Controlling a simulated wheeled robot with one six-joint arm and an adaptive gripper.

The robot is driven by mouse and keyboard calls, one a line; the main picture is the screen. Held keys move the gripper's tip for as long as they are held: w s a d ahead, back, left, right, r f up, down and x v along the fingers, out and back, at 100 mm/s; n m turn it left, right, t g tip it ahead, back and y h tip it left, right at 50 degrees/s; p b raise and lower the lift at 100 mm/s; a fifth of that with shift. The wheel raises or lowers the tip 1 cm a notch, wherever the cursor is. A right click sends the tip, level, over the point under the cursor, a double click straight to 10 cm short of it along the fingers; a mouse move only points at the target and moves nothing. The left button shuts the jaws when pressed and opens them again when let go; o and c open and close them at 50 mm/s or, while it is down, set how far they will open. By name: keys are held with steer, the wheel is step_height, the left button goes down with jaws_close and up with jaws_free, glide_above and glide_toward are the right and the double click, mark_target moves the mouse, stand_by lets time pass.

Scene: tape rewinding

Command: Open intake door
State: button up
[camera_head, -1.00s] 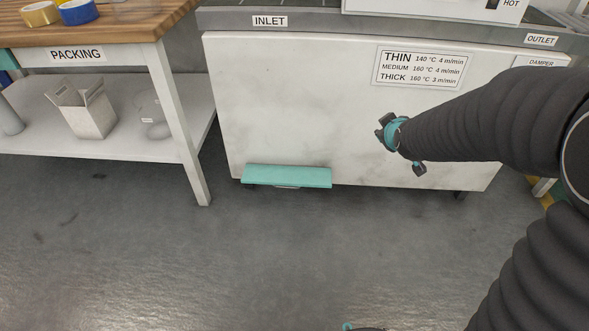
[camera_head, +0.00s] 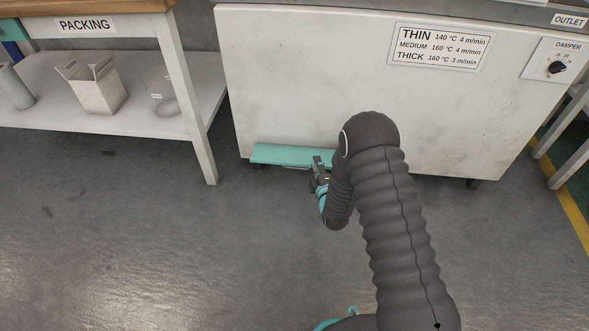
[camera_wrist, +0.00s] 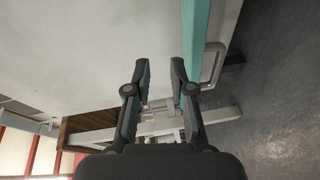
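The teal door flap (camera_head: 290,154) sits low on the front of the white machine, near its left bottom corner, and looks closed. In the wrist view the teal flap (camera_wrist: 196,35) runs along the machine's edge. A grey bar handle (camera_wrist: 218,62) sticks out from it on the floor side. My gripper (camera_head: 317,170) is near the flap's right end in the head view. In the wrist view my gripper (camera_wrist: 158,70) is open with nothing between its fingers. The right finger is close to the flap, with the handle to its right; contact cannot be told.
The white machine (camera_head: 310,80) fills the back, with a damper dial (camera_head: 557,67) at right. A packing table (camera_head: 205,150) with a lower shelf stands at left, its leg near the machine. The floor (camera_head: 150,250) in front is clear.

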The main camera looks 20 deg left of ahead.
mark_target(290, 157)
steer(key=s+a+f+n+y, duration=0.2)
steer(key=s+f+n, duration=0.1)
steer(key=s+f, duration=0.55)
steer(key=shift+t, duration=0.3)
steer(key=x, duration=0.4)
steer(key=f+b+x, duration=0.1)
steer(key=x, duration=0.9)
steer(key=shift+w+d+f+b, duration=0.1)
steer(key=shift+w+f+b, duration=0.05)
steer(key=shift+w+b, duration=0.25)
jaws_close()
